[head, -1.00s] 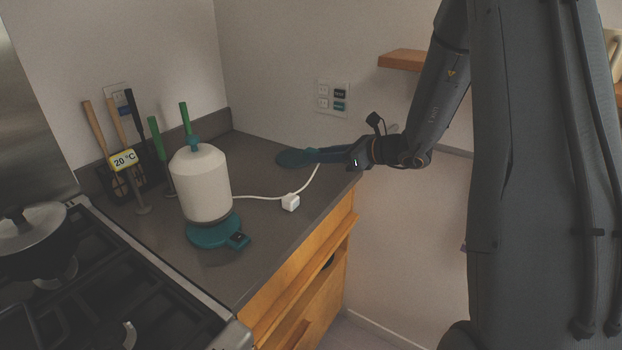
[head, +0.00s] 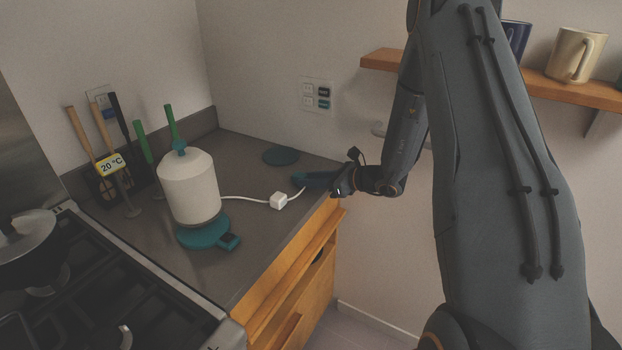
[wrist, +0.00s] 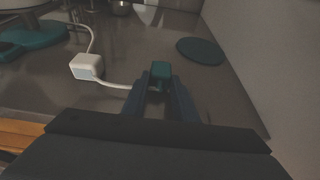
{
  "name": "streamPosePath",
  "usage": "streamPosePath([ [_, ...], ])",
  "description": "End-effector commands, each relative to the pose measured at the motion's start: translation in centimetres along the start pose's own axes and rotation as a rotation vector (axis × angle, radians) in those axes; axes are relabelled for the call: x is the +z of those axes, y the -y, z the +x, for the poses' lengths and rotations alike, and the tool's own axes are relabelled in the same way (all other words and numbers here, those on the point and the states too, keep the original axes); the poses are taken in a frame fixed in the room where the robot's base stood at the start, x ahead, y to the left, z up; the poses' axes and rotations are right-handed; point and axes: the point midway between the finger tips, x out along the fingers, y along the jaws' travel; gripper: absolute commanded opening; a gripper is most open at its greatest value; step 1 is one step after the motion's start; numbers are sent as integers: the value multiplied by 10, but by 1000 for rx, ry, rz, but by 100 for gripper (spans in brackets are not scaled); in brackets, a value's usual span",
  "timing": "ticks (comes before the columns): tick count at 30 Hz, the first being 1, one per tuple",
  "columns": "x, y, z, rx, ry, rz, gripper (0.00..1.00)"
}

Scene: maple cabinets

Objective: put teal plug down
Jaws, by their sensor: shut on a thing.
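The teal plug (wrist: 160,72) is between the fingertips of my gripper (wrist: 158,82) in the wrist view, and the gripper is shut on it. A white cord runs from the plug to a white block (wrist: 86,66) on the counter. In the head view my gripper (head: 300,180) is low over the counter's right edge; the plug is too small to make out there. The wrist view does not settle whether the plug touches the counter.
A white kettle (head: 189,187) stands on a teal base (head: 205,233). A flat teal disc (head: 281,156) lies near the back wall. The wall outlet (head: 316,95) is above the counter (head: 240,165). Utensils and a stove with a pan (head: 25,238) are at left.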

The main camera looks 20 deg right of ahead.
Motion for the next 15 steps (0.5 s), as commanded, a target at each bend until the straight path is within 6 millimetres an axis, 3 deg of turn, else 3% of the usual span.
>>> streamPosePath([
  [12,-5,0,2,0,0,0,0],
  [13,-5,0,2,0,0,0,31],
  [15,-4,0,2,0,0,0,43],
])
